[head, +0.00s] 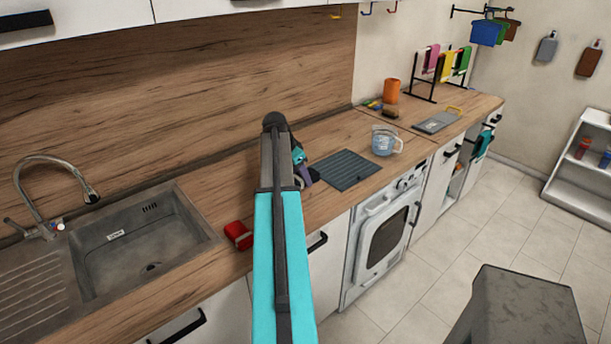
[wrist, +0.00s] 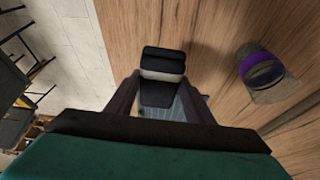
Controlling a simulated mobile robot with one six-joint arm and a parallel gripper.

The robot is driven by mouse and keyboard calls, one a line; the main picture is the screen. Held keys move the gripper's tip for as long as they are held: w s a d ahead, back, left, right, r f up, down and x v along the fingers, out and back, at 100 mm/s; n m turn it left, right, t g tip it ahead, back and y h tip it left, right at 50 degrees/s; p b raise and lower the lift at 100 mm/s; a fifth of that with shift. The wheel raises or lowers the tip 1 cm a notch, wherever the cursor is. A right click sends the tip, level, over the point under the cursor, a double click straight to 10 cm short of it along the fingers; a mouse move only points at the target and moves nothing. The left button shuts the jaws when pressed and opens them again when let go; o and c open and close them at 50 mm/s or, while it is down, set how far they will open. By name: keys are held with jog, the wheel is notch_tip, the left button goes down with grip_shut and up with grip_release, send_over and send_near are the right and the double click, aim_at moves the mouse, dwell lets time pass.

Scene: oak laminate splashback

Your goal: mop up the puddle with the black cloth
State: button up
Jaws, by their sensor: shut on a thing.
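My gripper (head: 305,178) is low over the wooden counter, partly hidden by my cyan arm in the head view. In the wrist view, its two dark fingers (wrist: 160,103) are shut on the black cloth (wrist: 163,62), a folded black bundle with a pale band across it. I cannot make out the cloth in the head view. A grey-blue, streaked patch shows just behind the cloth between the fingers; I cannot tell whether it is the puddle or the ribbed mat. No clear puddle shows in the head view.
A red item (head: 238,235) lies by the sink (head: 150,245). A purple-banded vessel (wrist: 262,72) stands right of the cloth in the wrist view. The counter's edge drops to tiled floor.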

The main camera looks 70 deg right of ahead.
jog(key=shift+s+d+m, duration=0.3)
jog(key=shift+s+d, duration=0.25)
jog(key=shift+s, duration=0.35)
jog(key=shift+f, duration=0.1)
